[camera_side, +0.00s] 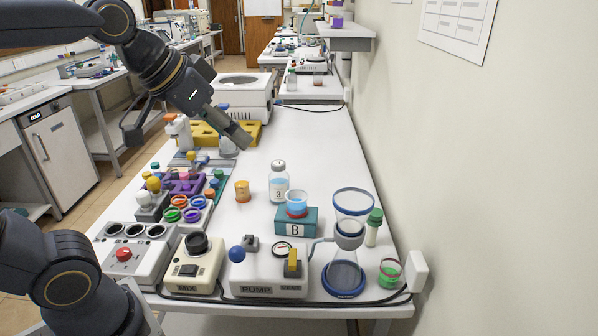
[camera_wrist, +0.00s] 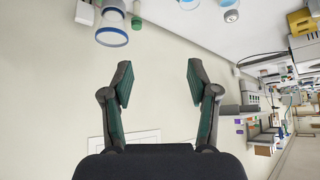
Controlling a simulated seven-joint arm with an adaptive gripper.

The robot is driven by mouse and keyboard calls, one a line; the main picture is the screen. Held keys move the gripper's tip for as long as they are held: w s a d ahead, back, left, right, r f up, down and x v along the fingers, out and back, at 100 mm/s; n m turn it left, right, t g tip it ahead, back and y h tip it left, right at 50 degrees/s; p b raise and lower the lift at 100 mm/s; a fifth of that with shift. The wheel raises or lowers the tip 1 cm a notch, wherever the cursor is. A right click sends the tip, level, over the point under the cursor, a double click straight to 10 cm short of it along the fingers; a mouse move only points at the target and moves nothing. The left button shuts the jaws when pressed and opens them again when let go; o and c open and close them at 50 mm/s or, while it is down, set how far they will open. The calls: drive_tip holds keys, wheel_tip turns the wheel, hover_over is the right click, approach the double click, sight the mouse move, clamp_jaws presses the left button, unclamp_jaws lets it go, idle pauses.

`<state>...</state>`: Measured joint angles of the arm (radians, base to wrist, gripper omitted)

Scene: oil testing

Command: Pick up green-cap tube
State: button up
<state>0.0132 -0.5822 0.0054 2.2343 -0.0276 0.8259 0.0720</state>
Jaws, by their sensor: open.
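A pale tube with a green cap (camera_side: 374,227) stands upright at the right side of the bench, close beside the blue-rimmed glass funnel. In the wrist view a small green cap (camera_wrist: 136,22) at the top edge, next to blue-ringed glass, appears to be the same tube. My gripper (camera_side: 238,135) is above the far middle of the bench, well apart from this tube and to its upper left. In the wrist view my gripper (camera_wrist: 157,85) is open, with nothing between its fingers and pale wall behind them.
The blue-rimmed glass funnel (camera_side: 353,202) and a low green-banded glass (camera_side: 389,272) flank the tube. A bottle marked 3 (camera_side: 279,183), a teal block marked B (camera_side: 295,222) and an amber vial (camera_side: 242,191) stand mid-bench. The wall (camera_side: 480,180) bounds the right. Bare bench lies behind the bottle.

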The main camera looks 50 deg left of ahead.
drive_tip(key=w+d+r, duration=0.2)
drive_tip(key=w, duration=0.8)
drive_tip(key=m+g+h, duration=0.1)
drive_tip(key=m+g, duration=0.1)
hover_over(369, 218)
drive_tip(key=s+a, duration=0.1)
drive_tip(key=a, duration=0.1)
wheel_tip(369, 218, down, 14)
drive_tip(key=shift+g, duration=0.7)
drive_tip(key=f, duration=0.5)
drive_tip(key=d+f, duration=0.1)
drive_tip(key=f, duration=0.5)
drive_tip(key=d+f, duration=0.1)
drive_tip(key=f, duration=0.5)
drive_tip(key=shift+w, duration=0.35)
drive_tip(key=x, duration=0.5)
drive_tip(key=shift+w+f, duration=0.2)
drive_tip(key=shift+f, duration=0.15)
clamp_jaws()
